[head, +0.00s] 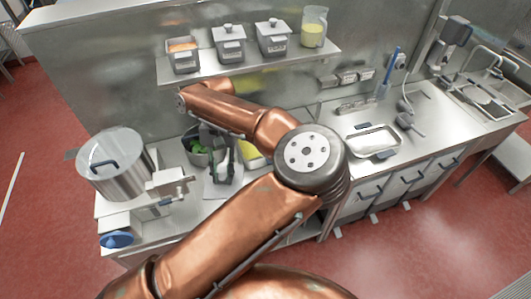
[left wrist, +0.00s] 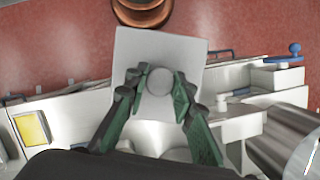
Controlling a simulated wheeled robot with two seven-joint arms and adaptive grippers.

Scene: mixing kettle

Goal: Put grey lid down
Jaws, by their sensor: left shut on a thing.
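The grey lid (left wrist: 135,55) is a flat, square, pale plate with a round knob (left wrist: 159,81) in the left wrist view. My left gripper (left wrist: 158,90) has its green-padded fingers closed around that knob. In the head view, my left gripper (head: 224,172) is above the left part of the counter, beside a container of green food, and the lid (head: 216,185) shows partly below it. My own arm covers part of the area. I cannot tell whether the lid touches the counter. My right gripper is not in view.
A large steel kettle (head: 117,167) stands on the left. A container with greens (head: 199,147) is behind my left gripper. A shelf (head: 215,75) holds several containers and a jug (head: 313,27). A metal tray (head: 372,140) lies on the right counter, with a sink (head: 483,92) beyond.

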